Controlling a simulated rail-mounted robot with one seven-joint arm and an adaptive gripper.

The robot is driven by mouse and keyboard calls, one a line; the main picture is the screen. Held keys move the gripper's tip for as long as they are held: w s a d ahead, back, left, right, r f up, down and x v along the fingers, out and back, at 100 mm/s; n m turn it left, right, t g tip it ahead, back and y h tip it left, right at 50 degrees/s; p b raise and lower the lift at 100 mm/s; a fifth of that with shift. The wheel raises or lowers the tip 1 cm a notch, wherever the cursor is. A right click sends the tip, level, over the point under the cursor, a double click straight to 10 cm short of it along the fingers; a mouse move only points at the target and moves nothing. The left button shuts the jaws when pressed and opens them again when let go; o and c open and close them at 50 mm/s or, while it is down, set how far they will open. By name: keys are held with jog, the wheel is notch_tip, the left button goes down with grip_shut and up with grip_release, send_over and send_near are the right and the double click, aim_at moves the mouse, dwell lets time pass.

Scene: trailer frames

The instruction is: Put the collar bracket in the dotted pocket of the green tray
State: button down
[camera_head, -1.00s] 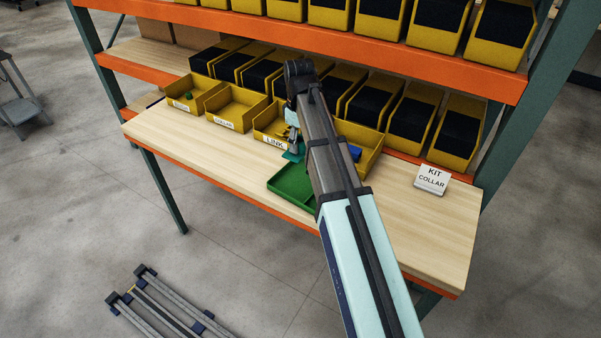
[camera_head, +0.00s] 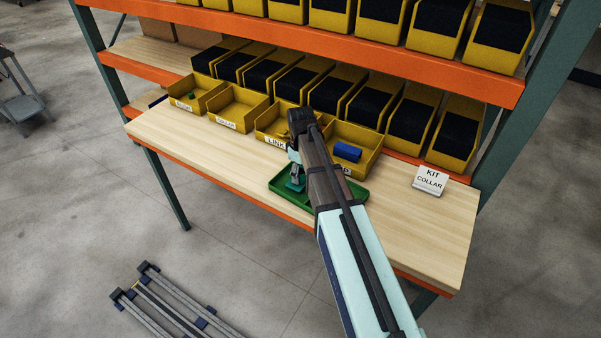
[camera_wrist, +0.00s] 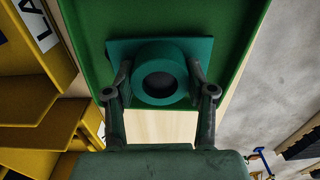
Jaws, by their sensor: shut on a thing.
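The collar bracket (camera_wrist: 160,84) is teal, a flat square plate with a round collar and a dark hole. In the wrist view my gripper (camera_wrist: 158,78) has one finger on each side of the collar and is shut on it. In the head view my gripper (camera_head: 296,182) is over the left part of the green tray (camera_head: 335,199), with a little of the teal bracket under it. The tray also fills the background of the wrist view (camera_wrist: 238,28). Whether the bracket touches the tray floor cannot be told. No dots show, and my arm hides part of the tray.
Yellow bins line the bench behind the tray; the link bin (camera_head: 266,127) is close to my gripper. A bin at right holds a blue part (camera_head: 347,151). A kit collar sign (camera_head: 430,181) stands at right. The bench (camera_head: 180,148) is clear on the left.

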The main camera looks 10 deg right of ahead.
aim_at(300, 173)
jog(key=shift+f, duration=0.4)
jog(key=shift+c, duration=1.9)
grip_release()
jog(key=shift+f, duration=0.15)
notch_tip(300, 173, up, 12)
jog(key=b, duration=0.3)
jog(key=shift+r+b, duration=0.2)
jog(key=shift+b, duration=0.1)
